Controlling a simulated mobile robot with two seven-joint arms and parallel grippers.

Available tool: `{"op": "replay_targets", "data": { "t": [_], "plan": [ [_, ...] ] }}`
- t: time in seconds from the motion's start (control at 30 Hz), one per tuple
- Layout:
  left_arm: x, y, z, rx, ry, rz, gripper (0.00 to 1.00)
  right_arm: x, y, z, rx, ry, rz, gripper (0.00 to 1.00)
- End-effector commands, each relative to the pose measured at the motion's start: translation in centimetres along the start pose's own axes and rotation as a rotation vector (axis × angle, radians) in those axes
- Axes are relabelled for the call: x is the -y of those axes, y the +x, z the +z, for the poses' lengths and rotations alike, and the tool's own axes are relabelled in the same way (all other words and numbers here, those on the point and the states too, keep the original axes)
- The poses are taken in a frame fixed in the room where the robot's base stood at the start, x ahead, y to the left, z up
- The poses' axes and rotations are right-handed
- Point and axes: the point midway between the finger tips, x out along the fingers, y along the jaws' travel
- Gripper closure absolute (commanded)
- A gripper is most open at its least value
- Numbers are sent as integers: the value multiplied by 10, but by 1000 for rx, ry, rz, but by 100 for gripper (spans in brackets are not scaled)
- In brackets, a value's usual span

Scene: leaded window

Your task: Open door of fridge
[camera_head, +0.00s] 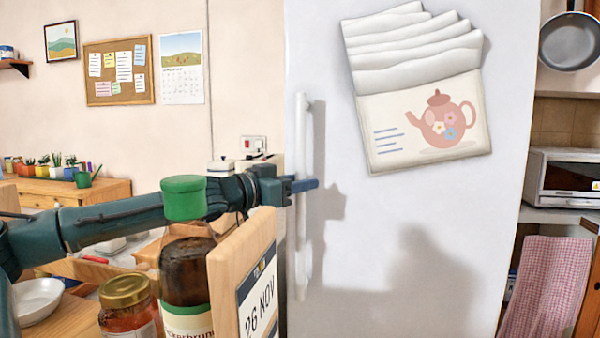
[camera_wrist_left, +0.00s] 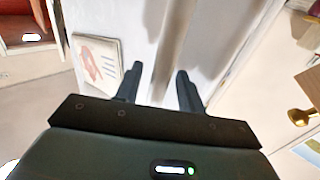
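The fridge door (camera_head: 420,240) is a tall white panel and looks closed. Its long white vertical handle (camera_head: 303,130) runs along the door's left edge. My left gripper (camera_head: 305,184) is at the handle's middle height, and a finger crosses in front of the handle. In the left wrist view my two dark fingers (camera_wrist_left: 160,82) are spread apart, with the pale handle (camera_wrist_left: 183,45) running between them. I cannot tell whether they touch it. My right gripper is in neither view.
A teapot-print holder with papers (camera_head: 425,125) hangs on the door. A green-capped bottle (camera_head: 187,265), a red jar (camera_head: 127,300) and a wooden calendar block (camera_head: 228,280) stand close in front, below my left arm. A counter with a toaster oven (camera_head: 565,178) is at right.

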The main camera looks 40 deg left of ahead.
Motion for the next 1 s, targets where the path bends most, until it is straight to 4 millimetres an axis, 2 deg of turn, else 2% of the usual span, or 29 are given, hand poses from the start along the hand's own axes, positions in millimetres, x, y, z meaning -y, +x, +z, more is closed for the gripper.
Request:
{"op": "replay_targets", "data": {
  "t": [0.43,0.9,1.0],
  "plan": [
    [1,7,1,0,0,-2,61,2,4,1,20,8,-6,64],
    [0,6,1,0,0,-2,99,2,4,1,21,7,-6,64],
    [0,6,0,0,0,-2,100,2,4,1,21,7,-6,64]
  ]
}}
